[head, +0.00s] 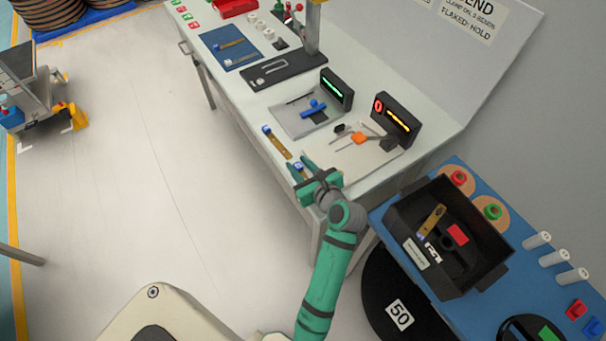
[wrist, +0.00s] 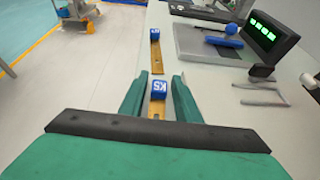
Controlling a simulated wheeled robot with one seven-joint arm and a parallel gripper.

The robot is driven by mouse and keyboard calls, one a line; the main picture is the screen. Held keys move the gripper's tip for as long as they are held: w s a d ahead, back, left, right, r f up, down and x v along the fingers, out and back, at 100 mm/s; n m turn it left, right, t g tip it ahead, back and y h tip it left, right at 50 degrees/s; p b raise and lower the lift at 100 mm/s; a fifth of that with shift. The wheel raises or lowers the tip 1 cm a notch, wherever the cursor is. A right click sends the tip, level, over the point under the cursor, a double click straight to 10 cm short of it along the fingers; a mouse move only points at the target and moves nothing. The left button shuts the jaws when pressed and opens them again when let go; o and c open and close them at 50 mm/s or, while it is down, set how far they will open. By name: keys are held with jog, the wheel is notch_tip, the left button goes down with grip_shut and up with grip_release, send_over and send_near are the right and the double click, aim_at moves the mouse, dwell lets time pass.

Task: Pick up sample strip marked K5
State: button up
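The sample strip marked K5 is a brass-coloured strip with a blue tag (wrist: 158,90) reading K5 in white. In the wrist view it lies between the two green fingers of my gripper (wrist: 159,80), with a gap on each side. My gripper is open, and its palm hides the strip's near end. In the head view the blue tag (head: 298,166) shows between the fingertips of my gripper (head: 301,164), near the table's front edge. I cannot tell how far the fingers are above the table. A second, similar blue-tagged strip (head: 279,146) lies just beyond; its mark is unreadable.
The pale table (head: 245,107) has a plate with a blue part (head: 311,108), a lit green display (head: 336,89) and an orange-lit display (head: 396,119) near my gripper. A black bin (head: 405,225) holding another strip stands on the blue table at right. Open floor lies left.

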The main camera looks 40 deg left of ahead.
grip_shut()
jog(key=shift+r, duration=0.1)
